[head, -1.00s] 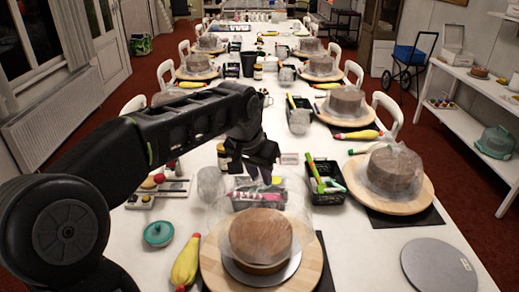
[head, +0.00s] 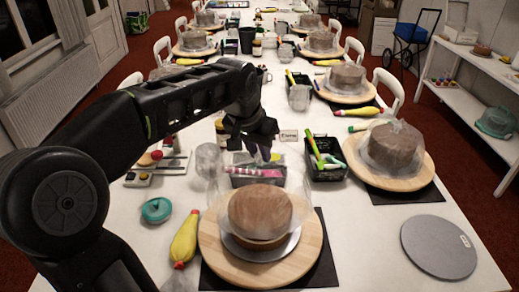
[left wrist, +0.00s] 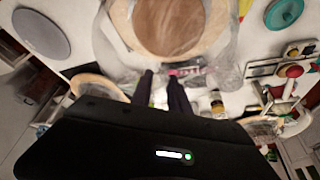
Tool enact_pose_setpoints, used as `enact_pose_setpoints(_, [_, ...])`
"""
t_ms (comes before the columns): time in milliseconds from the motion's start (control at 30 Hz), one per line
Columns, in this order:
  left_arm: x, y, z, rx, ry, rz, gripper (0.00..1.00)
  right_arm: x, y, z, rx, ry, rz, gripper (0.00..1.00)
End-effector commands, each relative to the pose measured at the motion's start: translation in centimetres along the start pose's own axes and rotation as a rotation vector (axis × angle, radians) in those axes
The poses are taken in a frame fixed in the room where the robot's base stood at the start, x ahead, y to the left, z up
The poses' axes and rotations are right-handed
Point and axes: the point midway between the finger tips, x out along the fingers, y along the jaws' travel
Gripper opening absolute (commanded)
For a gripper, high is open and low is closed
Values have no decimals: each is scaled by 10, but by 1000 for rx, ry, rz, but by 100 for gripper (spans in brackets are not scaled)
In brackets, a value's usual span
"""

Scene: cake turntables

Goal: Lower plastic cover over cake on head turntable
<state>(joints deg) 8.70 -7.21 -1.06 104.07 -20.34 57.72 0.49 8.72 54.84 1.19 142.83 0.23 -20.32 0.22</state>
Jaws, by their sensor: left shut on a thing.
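The head turntable has a round wooden board (head: 220,258) with a silver disc under a brown cake (head: 260,212) at the near middle of the table. A clear plastic cover (head: 222,192) hangs around the cake's top and sides; its lower edge is hard to see. My left gripper (head: 262,152) is above and just behind the cake, shut on the cover's top. In the left wrist view the fingers (left wrist: 162,92) point toward the cake (left wrist: 172,25), with filmy plastic (left wrist: 118,50) around it. My right gripper is not in view.
A yellow piping bag (head: 185,240) and a teal lid (head: 156,210) lie left of the board. A black basket (head: 325,170) stands behind, a covered cake (head: 395,145) on another turntable to the right. A grey disc (head: 438,247) lies front right, with clear table around it.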

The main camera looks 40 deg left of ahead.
Motion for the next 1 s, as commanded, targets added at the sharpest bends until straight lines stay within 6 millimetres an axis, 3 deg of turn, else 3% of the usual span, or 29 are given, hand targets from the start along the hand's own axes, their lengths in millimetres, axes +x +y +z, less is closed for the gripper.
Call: enact_pose_setpoints(1000, [96, 0, 40, 0, 0, 0, 0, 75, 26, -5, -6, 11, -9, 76])
